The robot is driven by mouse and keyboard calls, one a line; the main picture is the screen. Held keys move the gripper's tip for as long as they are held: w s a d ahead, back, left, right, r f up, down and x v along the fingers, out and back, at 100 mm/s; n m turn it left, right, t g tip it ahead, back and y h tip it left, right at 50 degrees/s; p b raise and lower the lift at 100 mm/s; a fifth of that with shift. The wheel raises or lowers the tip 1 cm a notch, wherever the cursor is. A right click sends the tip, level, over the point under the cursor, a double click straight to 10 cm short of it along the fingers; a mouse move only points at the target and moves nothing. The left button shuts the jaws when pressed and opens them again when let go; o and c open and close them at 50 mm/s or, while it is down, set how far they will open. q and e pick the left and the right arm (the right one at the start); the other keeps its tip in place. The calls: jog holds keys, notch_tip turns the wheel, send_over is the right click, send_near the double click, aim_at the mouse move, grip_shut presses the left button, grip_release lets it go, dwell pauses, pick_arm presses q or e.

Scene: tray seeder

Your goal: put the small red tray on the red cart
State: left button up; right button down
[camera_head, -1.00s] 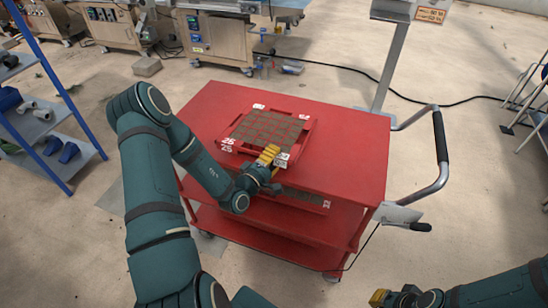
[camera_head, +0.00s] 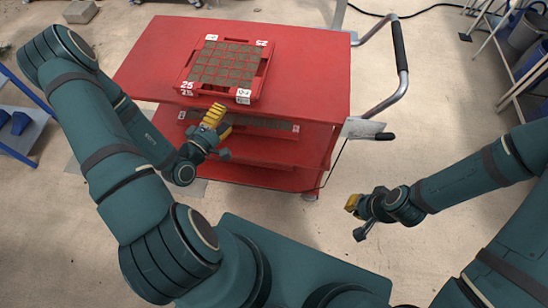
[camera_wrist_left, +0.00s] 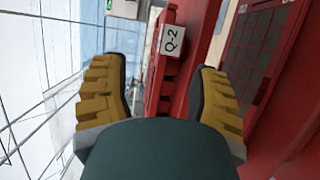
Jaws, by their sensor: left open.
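The small red tray (camera_head: 226,68), with a grid of dark cells and white labels, lies flat on the top of the red cart (camera_head: 305,60), near its front edge. My left gripper (camera_head: 217,115) is open, in front of the tray and just off the cart's front edge. In the left wrist view, the tray's red side with a Q-2 label (camera_wrist_left: 172,40) shows between the yellow fingers, apart from them. My right gripper (camera_head: 353,204) is in front of the cart on the right, away from the tray; its finger opening is too small to tell.
Another tray (camera_head: 250,122) sits on the cart's lower shelf. The cart's handle (camera_head: 399,50) stands at its right, with a white card (camera_head: 363,128) beside it. A blue-framed shelf (camera_head: 25,130) is at the far left.

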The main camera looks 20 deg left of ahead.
pick_arm(q)
jog(key=s+d+f+m+g+h, duration=0.1)
jog(key=s+d+m+g+h, duration=0.2)
jog(key=d, duration=0.4)
jog(key=s+d+m+g+h, duration=0.2)
jog(key=d+g+h, duration=0.3)
jog(key=d, duration=0.2)
jog(key=s+d+f+m+g+h, duration=0.1)
jog(key=s+d+m+g+h, duration=0.2)
jog(key=d, duration=0.4)
jog(key=s+f+m+g+y, duration=0.55)
jog(key=s+f+g, duration=0.2)
jog(key=g, duration=0.25)
jog(key=w+d+m+t+y, duration=0.2)
jog(key=w+t+y, duration=0.2)
jog(key=w, duration=0.4)
jog(key=shift+w+t, duration=0.25)
jog(key=shift+t, duration=0.35)
jog(key=shift+f, duration=0.1)
